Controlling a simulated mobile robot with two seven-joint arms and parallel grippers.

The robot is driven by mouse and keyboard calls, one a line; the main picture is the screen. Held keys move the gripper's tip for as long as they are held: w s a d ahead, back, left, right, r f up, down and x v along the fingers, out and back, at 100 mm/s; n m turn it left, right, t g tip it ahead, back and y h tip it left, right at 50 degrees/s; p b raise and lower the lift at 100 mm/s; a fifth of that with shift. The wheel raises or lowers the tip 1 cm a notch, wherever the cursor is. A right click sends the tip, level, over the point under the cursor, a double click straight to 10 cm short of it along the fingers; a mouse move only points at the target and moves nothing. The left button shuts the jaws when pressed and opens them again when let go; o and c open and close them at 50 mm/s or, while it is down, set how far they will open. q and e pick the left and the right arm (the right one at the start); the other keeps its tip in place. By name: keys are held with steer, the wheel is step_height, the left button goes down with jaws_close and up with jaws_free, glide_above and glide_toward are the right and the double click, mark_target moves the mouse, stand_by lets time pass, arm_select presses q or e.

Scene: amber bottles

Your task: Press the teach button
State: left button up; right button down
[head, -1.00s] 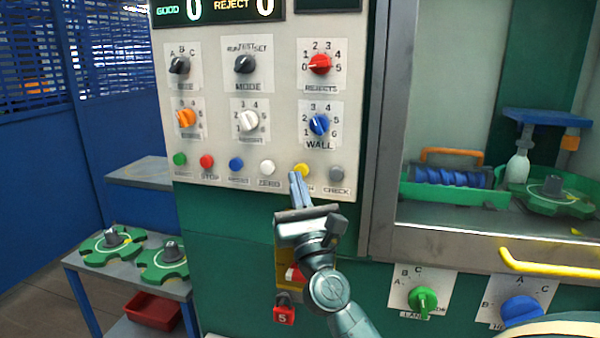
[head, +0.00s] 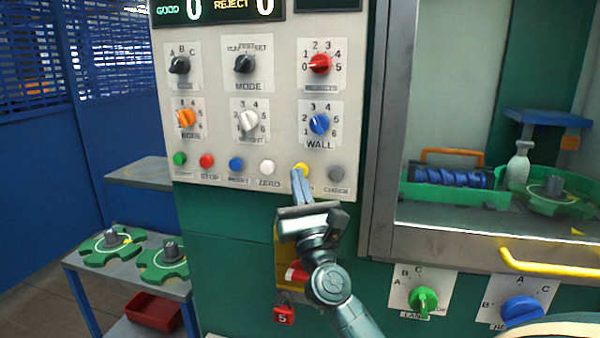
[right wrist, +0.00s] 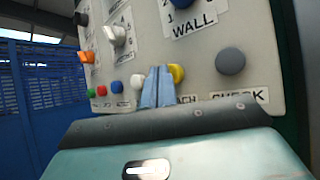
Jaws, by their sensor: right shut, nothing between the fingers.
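The yellow button (head: 302,169) is in the bottom button row of the pale control panel (head: 285,85). In the right wrist view the yellow button (right wrist: 177,73) sits above a label ending in "ACH", partly hidden by my fingers. My right gripper (head: 297,175) is shut and empty, its blue fingers pointing up at the panel just below and left of the yellow button's middle, overlapping its edge. In the right wrist view the fingertips (right wrist: 158,72) appear just left of the button. I cannot tell whether they touch it. My left gripper is not in view.
A white ZERO button (head: 267,167) and a grey CHECK button (head: 336,173) flank the yellow one. Rotary knobs, such as the blue WALL knob (head: 319,125), sit above. A red padlock (head: 284,315) hangs below. A yellow handle (head: 550,265) juts out at right.

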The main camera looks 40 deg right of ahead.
steer(key=shift+w+d, duration=0.2)
stand_by(0.3)
steer(key=shift+s+a, duration=0.6)
steer(key=shift+a, duration=0.05)
steer(key=shift+s+a+p, duration=0.5)
steer(key=shift+s+a, duration=1.15)
steer(key=shift+a, duration=0.3)
